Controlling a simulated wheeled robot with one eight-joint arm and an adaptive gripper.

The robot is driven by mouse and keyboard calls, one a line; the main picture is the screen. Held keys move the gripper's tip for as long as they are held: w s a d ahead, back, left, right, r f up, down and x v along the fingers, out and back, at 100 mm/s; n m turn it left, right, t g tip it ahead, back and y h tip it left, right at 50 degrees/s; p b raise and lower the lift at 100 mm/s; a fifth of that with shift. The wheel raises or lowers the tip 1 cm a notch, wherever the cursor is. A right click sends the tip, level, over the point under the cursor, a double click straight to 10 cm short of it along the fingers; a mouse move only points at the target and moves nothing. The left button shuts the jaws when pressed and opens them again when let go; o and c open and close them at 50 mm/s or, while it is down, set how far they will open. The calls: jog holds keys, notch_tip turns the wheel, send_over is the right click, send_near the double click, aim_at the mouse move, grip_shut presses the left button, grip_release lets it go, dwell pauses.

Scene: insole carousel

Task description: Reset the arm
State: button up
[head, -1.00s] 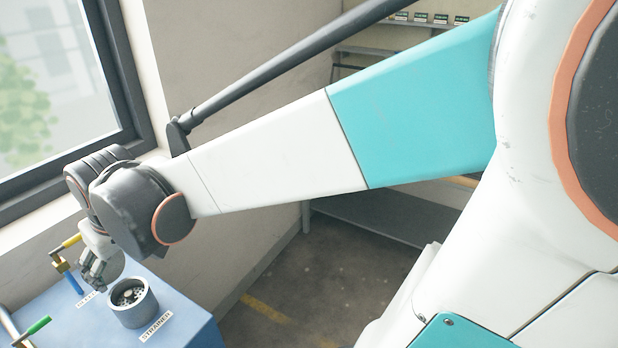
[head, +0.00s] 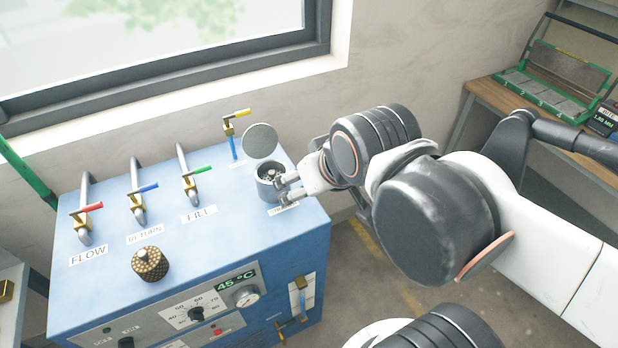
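My arm comes in from the right in the head view and ends at my gripper (head: 283,188). The gripper is over the front right rim of a small grey strainer cup (head: 268,190) on a blue machine. Its two fingers look spread apart, with nothing visible between them. I cannot tell if they touch the cup. A round grey disc (head: 261,141) stands up behind the cup, and perforated metal shows inside it. The label in front of the cup is partly covered by the gripper.
A wooden shelf (head: 490,97) with a green rack stands right. A window is behind.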

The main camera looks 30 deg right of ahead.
jog(key=shift+f, duration=0.1)
notch_tip(320, 180, down, 9)
jog(key=b, duration=0.8)
jog(key=shift+r+b, duration=0.2)
jog(key=shift+b, duration=0.15)
